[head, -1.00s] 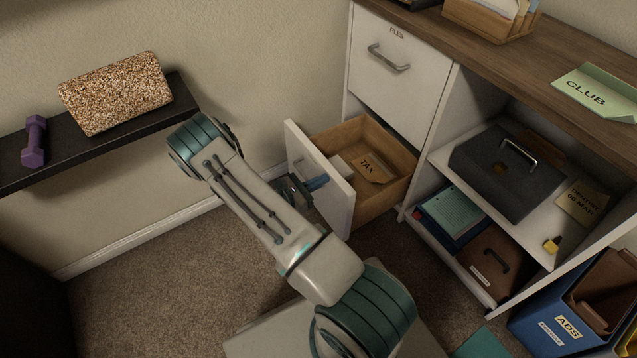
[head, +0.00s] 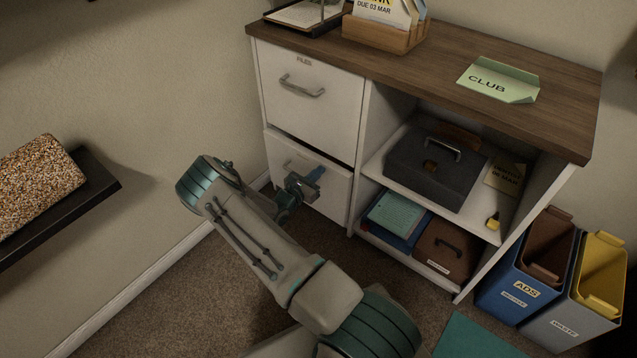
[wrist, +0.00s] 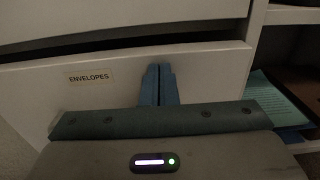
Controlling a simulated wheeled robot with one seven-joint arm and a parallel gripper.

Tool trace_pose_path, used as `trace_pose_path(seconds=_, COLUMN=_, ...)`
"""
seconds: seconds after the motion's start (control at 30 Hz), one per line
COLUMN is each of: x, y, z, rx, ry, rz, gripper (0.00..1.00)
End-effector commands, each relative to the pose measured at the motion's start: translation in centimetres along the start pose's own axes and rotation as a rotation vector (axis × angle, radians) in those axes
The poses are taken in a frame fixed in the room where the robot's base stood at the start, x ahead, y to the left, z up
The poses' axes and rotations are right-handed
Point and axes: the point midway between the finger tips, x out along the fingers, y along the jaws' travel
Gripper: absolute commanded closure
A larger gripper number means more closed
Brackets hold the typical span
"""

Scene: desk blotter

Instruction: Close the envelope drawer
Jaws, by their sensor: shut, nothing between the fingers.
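The envelope drawer is the lower white drawer front (head: 334,197) of the cabinet, below the FILES drawer. Its ENVELOPES label (wrist: 89,77) shows in the wrist view. The front stands nearly in line with the cabinet face, and its inside is hidden. A dark gap runs above its top edge; I cannot tell if it is fully seated. My gripper (head: 319,173) is in front of the drawer, its blue fingers together and empty. In the wrist view the fingertips (wrist: 158,69) are at the drawer front, right of the label, touching or very close.
The FILES drawer (head: 307,98) above is shut. Open shelves to the right hold a dark box (head: 434,168) and a brown case (head: 446,251). Blue and grey bins (head: 520,291) stand at the right. A black wall shelf (head: 98,189) is at the left. Carpet is clear left of the cabinet.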

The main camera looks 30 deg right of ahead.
Motion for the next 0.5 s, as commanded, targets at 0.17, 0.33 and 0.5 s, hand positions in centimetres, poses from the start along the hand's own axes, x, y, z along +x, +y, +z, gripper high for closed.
trace_pose_path(seconds=0.17, x=1.7, y=0.3, z=-0.1, rx=-0.001, ry=0.0, rz=0.007, gripper=1.0)
trace_pose_path(seconds=0.33, x=2.5, y=0.3, z=-0.1, rx=-0.001, ry=0.001, rz=0.007, gripper=1.0)
trace_pose_path(seconds=0.5, x=3.0, y=0.2, z=0.0, rx=0.0, ry=0.0, rz=0.005, gripper=1.0)
